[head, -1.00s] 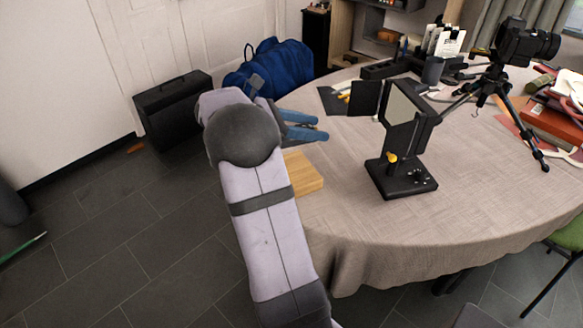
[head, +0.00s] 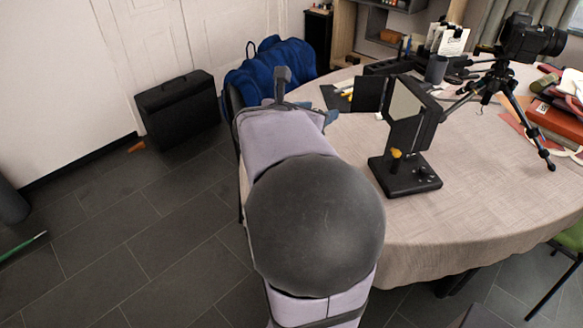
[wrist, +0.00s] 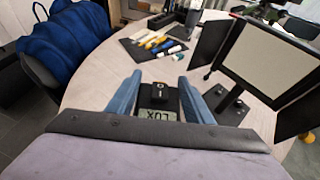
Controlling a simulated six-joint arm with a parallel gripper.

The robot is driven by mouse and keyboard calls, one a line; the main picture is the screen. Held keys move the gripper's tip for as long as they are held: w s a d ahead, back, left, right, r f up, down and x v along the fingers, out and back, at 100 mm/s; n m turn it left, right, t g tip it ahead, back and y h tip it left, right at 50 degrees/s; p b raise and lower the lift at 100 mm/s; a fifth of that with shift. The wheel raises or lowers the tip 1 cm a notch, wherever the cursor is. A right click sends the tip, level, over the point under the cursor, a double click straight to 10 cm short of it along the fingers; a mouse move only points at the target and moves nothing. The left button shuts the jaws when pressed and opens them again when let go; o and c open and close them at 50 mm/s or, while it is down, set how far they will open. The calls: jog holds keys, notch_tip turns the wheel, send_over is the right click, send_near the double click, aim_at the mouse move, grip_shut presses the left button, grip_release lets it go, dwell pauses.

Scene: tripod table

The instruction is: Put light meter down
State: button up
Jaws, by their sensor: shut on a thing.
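The light meter (wrist: 158,114) shows in the wrist view between my gripper's two blue fingers, with a black top part and a grey display reading "LUX". My gripper (wrist: 159,80) is shut on it. Pale tabletop (wrist: 112,78) lies beyond the fingertips; I cannot tell whether the meter touches it. In the head view my arm hides the meter and most of the gripper; only a bit of blue finger (head: 331,117) shows over the left part of the round table (head: 450,215).
A black stand with a framed panel (head: 405,180) is right of my gripper. A dark mat with pens (wrist: 155,42) lies ahead. A camera on a tripod (head: 525,45) stands at the back right. A blue bag (head: 265,75) is beyond the left table edge. The table's front right is clear.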

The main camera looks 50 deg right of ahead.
jog(key=shift+w+a+f+n+t+y+b, duration=0.15)
jog(key=shift+w+a+f+n+t+b, duration=0.45)
jog(key=shift+f, duration=1.4)
jog(key=shift+w+a+f+n+t+y+b, duration=0.15)
jog(key=shift+w+f+n+t+b, duration=0.2)
jog(key=shift+w+f+b, duration=1.05)
jog(key=shift+w+a+f+n+t+y+b, duration=0.1)
jog(key=shift+a+f+n+t+b, duration=0.4)
jog(key=shift+f, duration=2.05)
jog(key=shift+d, duration=0.1)
jog(key=shift+f, duration=0.2)
jog(key=o, duration=1.1)
jog(key=shift+r, duration=0.1)
